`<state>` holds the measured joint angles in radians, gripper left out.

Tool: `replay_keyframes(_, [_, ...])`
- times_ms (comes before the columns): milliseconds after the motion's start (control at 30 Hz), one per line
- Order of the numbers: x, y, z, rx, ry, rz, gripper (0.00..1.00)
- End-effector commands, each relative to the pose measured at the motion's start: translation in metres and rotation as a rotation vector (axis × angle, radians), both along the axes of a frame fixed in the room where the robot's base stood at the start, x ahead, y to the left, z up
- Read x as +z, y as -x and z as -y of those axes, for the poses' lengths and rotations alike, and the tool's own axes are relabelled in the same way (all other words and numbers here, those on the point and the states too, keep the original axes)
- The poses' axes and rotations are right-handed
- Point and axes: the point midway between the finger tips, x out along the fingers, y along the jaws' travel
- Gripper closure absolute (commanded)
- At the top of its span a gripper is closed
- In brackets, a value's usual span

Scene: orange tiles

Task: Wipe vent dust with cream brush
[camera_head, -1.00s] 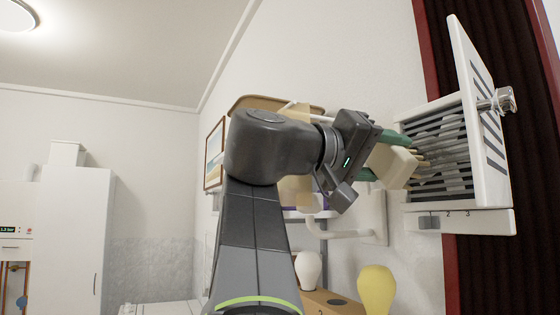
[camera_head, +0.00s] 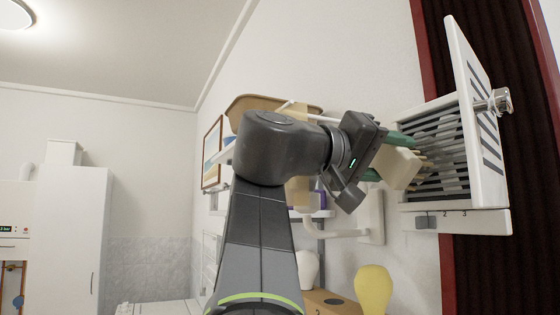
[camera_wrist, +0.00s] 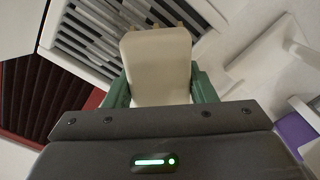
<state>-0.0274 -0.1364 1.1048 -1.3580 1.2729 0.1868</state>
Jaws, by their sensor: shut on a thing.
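My gripper (camera_head: 384,159), with green fingers, is shut on the cream brush (camera_head: 398,168). The brush's block fills the middle of the wrist view (camera_wrist: 157,68), between the green fingers. Its tan bristles point right, at the slats of the wall vent (camera_head: 440,150). The bristle tips overlap the left part of the slats; I cannot tell how firmly they touch. The vent has a white frame, dark slats and grey dust patches between them. Its slotted white cover (camera_head: 478,110) with a round metal knob stands swung open on the right.
A small slider with numbers (camera_head: 455,221) is under the vent. A dark red curtain-like panel (camera_head: 490,260) is behind it. A white pipe (camera_head: 335,232), a yellow vase-like object (camera_head: 373,290) and a tan tray (camera_head: 275,103) are near my arm. The left side is open room.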

Motion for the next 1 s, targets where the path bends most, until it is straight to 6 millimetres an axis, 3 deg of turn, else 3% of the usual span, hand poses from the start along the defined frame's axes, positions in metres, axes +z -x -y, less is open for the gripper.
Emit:
replay_keyframes(633, [0.0,-0.003,0.01,0.001,0.0,0.0,0.68])
replay_keyframes(1000, [0.0,0.024,0.019,-0.001,0.0,0.002,0.68])
